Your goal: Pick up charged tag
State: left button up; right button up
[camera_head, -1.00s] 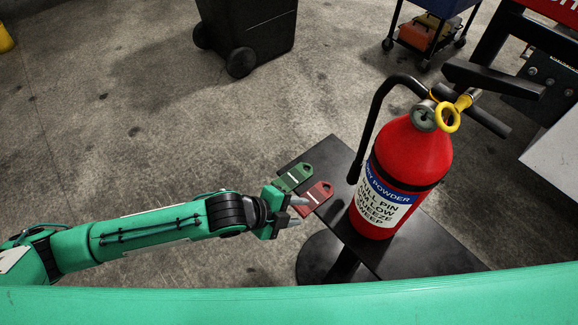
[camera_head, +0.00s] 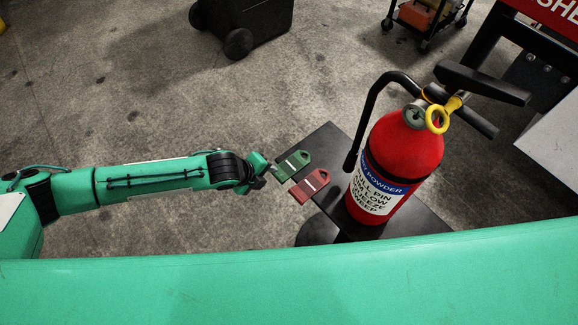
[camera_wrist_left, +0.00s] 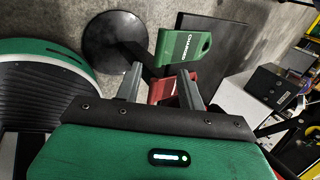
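The green tag (camera_head: 292,165) lies at the left end of the small black table (camera_head: 321,143), beside the red tag (camera_head: 309,186). In the left wrist view the green tag (camera_wrist_left: 180,47), marked "CHARGED", is just beyond the fingertips, and part of the red tag (camera_wrist_left: 161,90) shows between the fingers. My left gripper (camera_head: 272,172) is at the table's left edge, close to the green tag. In the left wrist view the left gripper (camera_wrist_left: 159,75) has its fingers spread, with nothing held between them. My right gripper is not in view.
A red fire extinguisher (camera_head: 401,160) stands on the table right of the tags. A black wheeled bin (camera_head: 262,18) and a cart (camera_head: 428,20) stand on the floor behind. A grey surface (camera_head: 556,150) is at far right. Floor left of the table is clear.

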aim_at(277, 177)
pick_arm(q)
jog(key=shift+x, duration=2.9)
jog(key=shift+a, duration=0.15)
grip_shut()
